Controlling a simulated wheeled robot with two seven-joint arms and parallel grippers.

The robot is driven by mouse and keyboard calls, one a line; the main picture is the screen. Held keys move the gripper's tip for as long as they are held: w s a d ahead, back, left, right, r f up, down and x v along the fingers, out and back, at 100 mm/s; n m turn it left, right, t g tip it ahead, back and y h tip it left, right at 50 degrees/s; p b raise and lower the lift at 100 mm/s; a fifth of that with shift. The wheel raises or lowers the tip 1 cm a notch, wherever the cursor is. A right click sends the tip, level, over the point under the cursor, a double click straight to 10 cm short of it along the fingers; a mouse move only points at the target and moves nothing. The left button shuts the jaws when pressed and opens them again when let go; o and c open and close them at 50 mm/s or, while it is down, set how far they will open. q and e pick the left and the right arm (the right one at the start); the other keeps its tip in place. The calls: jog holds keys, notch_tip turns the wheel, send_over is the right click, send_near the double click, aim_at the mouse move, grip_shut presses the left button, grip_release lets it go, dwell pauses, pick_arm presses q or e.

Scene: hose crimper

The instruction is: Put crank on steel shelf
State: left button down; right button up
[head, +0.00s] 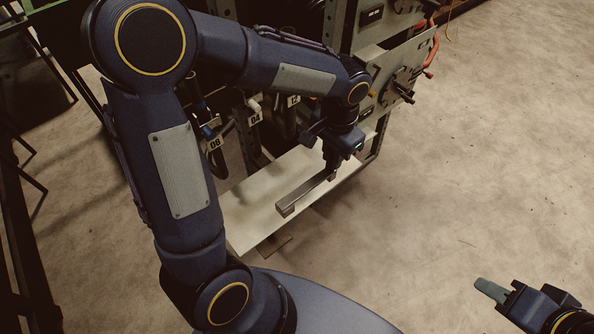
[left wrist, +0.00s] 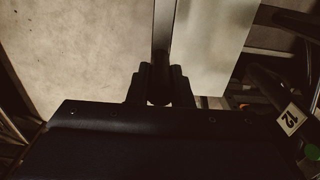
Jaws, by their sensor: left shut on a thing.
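The crank (head: 308,193) is a grey metal bar with a short block at its near end. My left gripper (head: 331,174) is shut on its far end. In the left wrist view the crank (left wrist: 164,28) runs straight out from between the left fingers (left wrist: 160,84). The steel shelf (head: 250,215) is a pale flat plate under the crank; its bare surface also shows in the left wrist view (left wrist: 212,45). The crank lies over the shelf's right part, on it or just above it; I cannot tell which. My right gripper (head: 491,290) is at the lower right, away from the shelf.
A machine panel with knobs (head: 400,85) and red hoses (head: 429,72) stands behind the shelf. Hoses with number tags (head: 254,119) hang at the shelf's back left. The shelf's near left part is bare. Open concrete floor (head: 500,150) lies to the right.

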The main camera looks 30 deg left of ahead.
pick_arm(q)
jog(key=a+f, duration=0.2)
jog(key=f, duration=0.1)
jog(key=s+a+f, duration=0.1)
jog(key=a+f, duration=0.2)
jog(key=f, duration=0.1)
jog(key=a+f, duration=0.2)
jog(key=f, duration=0.1)
jog(key=shift+s+a+f+p, duration=0.2)
jog(key=shift+s+a+p, duration=0.1)
jog(key=shift+s, duration=0.1)
jog(key=c, duration=1.3)
grip_release()
